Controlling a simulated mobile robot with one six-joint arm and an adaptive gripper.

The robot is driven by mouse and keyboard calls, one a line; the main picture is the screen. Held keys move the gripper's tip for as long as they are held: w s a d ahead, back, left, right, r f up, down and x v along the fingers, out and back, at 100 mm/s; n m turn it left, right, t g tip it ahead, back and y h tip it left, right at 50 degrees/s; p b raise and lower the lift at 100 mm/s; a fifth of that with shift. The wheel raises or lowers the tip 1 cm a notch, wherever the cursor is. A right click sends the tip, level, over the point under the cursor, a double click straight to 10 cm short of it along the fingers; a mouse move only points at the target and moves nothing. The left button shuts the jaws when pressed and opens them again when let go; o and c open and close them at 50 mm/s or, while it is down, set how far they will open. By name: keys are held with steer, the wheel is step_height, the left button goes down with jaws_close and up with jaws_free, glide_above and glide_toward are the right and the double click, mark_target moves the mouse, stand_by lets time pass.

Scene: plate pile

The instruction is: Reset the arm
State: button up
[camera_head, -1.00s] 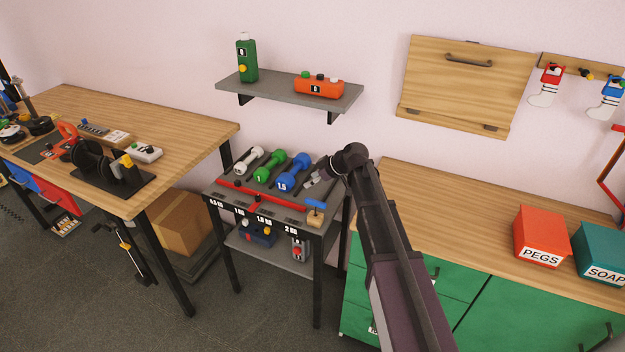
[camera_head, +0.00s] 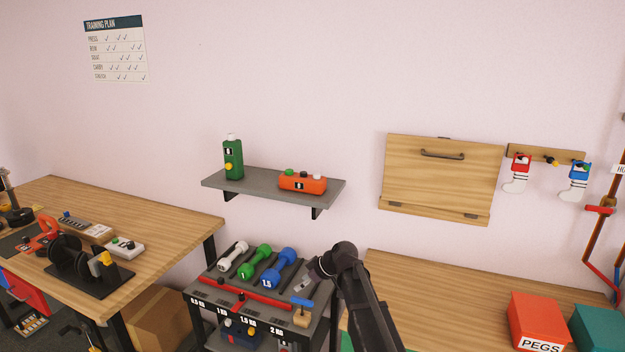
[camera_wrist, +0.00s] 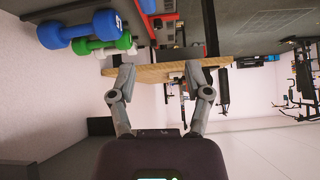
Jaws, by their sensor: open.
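My gripper (camera_head: 306,282) is over the right part of the dumbbell rack (camera_head: 262,316), to the right of the blue dumbbell. In the wrist view my gripper (camera_wrist: 160,76) has its two fingers spread wide with nothing between them. My arm rises from the bottom of the head view and bends at its top, right of the rack. Its lower part is out of the picture.
White (camera_head: 233,256), green (camera_head: 254,261) and blue (camera_head: 278,267) dumbbells lie on the rack. A wooden bench (camera_head: 430,288) with a red PEGS box (camera_head: 538,318) stands right.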

steer(key=s+d+f+m+g+h+p, duration=0.1)
steer(key=s+d+m+h, duration=0.3)
steer(key=s+d, duration=0.6)
steer(key=s+d+f+m+g+h+p, duration=0.1)
steer(key=s+d+m+g+h, duration=0.1)
steer(key=s+d+m, duration=0.6)
steer(key=s+d+h, duration=0.1)
steer(key=s+d, duration=0.1)
steer(key=s, duration=0.4)
steer(key=shift+s+d+f+m+h, duration=0.3)
steer(key=shift+s+f+m+h, duration=0.05)
steer(key=shift+f+m+h, duration=0.05)
